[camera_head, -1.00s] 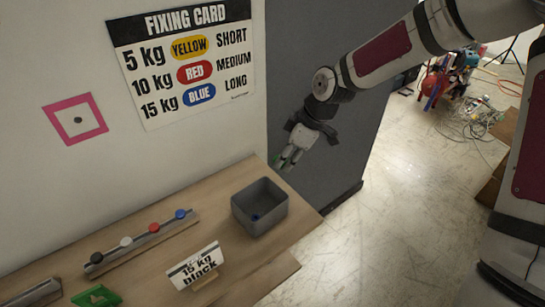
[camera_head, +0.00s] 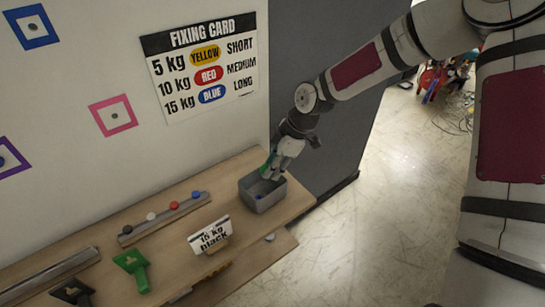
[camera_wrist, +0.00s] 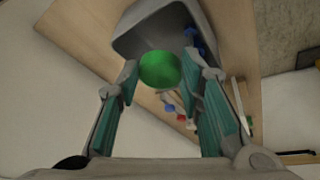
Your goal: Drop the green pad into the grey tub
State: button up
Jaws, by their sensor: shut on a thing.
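The green pad (camera_wrist: 160,70) shows as a round green disc between my fingertips in the wrist view. My gripper (camera_head: 272,172) is shut on it. In the head view the gripper points down at the back of the grey tub (camera_head: 266,204), with its fingertips over the opening. The wrist view shows the grey tub (camera_wrist: 135,38) beyond the pad. A small blue thing (camera_head: 258,197) lies inside the tub. The pad itself is mostly hidden by the fingers in the head view, and its exact height over the tub is hard to tell.
A rail with coloured knobs (camera_head: 165,218) lies left of the tub. A sign reading 15 kg black (camera_head: 210,235) stands in front. The wall with the fixing card (camera_head: 205,65) rises behind the bench.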

jog(key=shift+f, duration=1.2)
jog(key=o, duration=0.8)
jog(key=shift+r, duration=0.15)
jog(key=v, duration=1.1)
jog(key=shift+d+r, duration=0.15)
jog(key=shift+r, duration=0.2)
